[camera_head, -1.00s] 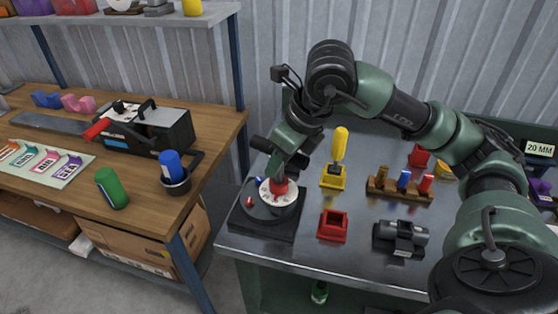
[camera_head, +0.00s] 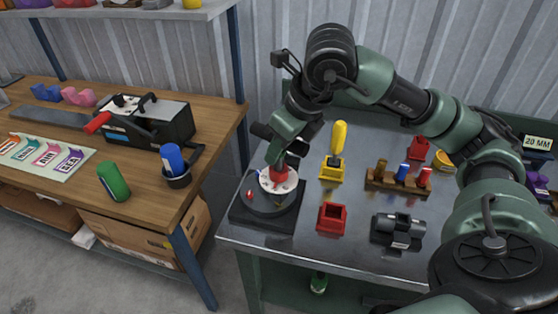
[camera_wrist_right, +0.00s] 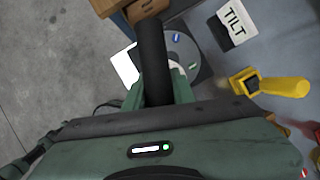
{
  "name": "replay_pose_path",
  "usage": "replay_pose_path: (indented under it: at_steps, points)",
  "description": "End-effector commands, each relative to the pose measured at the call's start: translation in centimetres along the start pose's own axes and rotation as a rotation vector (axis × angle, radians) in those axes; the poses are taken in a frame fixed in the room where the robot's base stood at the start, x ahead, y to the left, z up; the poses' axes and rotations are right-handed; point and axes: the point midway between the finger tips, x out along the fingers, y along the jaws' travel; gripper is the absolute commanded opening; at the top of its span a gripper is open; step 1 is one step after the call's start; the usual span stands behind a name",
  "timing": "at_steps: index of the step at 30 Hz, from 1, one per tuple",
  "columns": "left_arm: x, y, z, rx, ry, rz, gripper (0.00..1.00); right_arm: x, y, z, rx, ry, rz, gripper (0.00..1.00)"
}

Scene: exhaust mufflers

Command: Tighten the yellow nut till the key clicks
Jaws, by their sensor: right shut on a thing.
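My right gripper (camera_head: 279,160) is shut on a red-handled key (camera_head: 279,174) held upright over the round black fixture (camera_head: 262,204) on the table's left. A white marked disc (camera_head: 278,181) surrounds the key's lower part and hides what lies beneath. I cannot make out the yellow nut or whether the key touches one. A small red piece (camera_head: 250,194) shows on the fixture's left. My left gripper is not in view.
A yellow-handled tool (camera_head: 339,138) stands in a yellow holder (camera_head: 332,174). A red holder (camera_head: 332,218) is empty. A wooden rack (camera_head: 398,182) with several coloured pieces and a dark cylindrical part (camera_head: 397,230) stand to the right. A wooden bench (camera_head: 143,207) is left.

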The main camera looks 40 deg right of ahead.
Motion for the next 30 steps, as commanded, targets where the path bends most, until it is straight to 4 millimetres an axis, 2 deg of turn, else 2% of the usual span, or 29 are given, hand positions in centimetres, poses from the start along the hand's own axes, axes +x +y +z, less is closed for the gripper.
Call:
replay_pose_path:
  at_steps: [24, 30]
  points:
    - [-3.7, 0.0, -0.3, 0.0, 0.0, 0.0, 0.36, -4.7, 0.0, 2.0, -0.001, -0.002, 0.0, 0.0]
    - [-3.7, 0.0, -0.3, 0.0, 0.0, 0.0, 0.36, -4.9, 0.0, 2.0, -0.001, -0.002, 0.0, 0.0]
